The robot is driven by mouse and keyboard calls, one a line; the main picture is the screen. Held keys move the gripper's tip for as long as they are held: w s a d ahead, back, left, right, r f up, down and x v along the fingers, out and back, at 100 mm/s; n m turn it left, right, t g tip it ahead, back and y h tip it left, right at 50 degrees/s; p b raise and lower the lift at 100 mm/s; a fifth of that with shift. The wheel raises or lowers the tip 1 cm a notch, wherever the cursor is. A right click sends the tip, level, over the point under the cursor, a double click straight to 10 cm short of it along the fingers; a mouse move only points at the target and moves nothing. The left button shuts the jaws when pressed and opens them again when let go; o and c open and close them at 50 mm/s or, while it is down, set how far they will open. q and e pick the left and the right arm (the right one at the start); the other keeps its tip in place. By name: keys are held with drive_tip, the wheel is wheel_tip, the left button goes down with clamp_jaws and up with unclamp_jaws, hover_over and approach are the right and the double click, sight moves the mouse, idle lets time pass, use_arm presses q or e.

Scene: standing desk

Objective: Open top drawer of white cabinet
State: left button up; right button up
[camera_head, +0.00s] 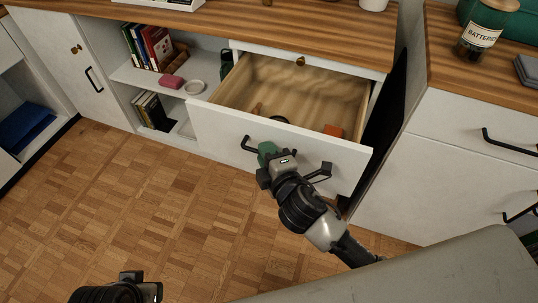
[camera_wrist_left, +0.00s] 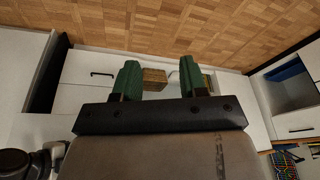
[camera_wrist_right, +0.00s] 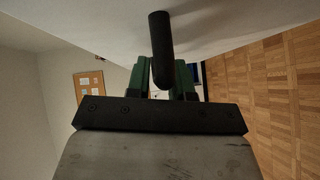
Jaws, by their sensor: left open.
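The top drawer (camera_head: 250,131) of the white cabinet is pulled well out, and its wooden inside shows. A few small items, one of them orange (camera_head: 333,131), lie in it. Its black handle (camera_head: 248,144) runs across the front. My right gripper (camera_head: 266,151) is at the handle, hiding its middle. In the right wrist view the handle (camera_wrist_right: 161,45) passes between the green fingers, which are close together on it. My left gripper (camera_wrist_left: 160,80) is open and empty; in the head view it shows at the bottom left (camera_head: 142,286), away from the cabinet.
Shelves left of the drawer hold books (camera_head: 152,45), a pink item (camera_head: 171,82) and a round dish (camera_head: 195,87). A cabinet with a batteries jar (camera_head: 479,35) stands at the right. The parquet floor (camera_head: 130,200) at the left is clear.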

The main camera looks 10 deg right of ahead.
use_arm(q)
drive_tip(key=shift+p+x, duration=0.4)
drive_tip(key=shift+x, duration=0.75)
use_arm(e)
drive_tip(key=v, duration=1)
drive_tip(key=shift+s, duration=0.4)
use_arm(q)
drive_tip(key=shift+s+d+f, duration=0.1)
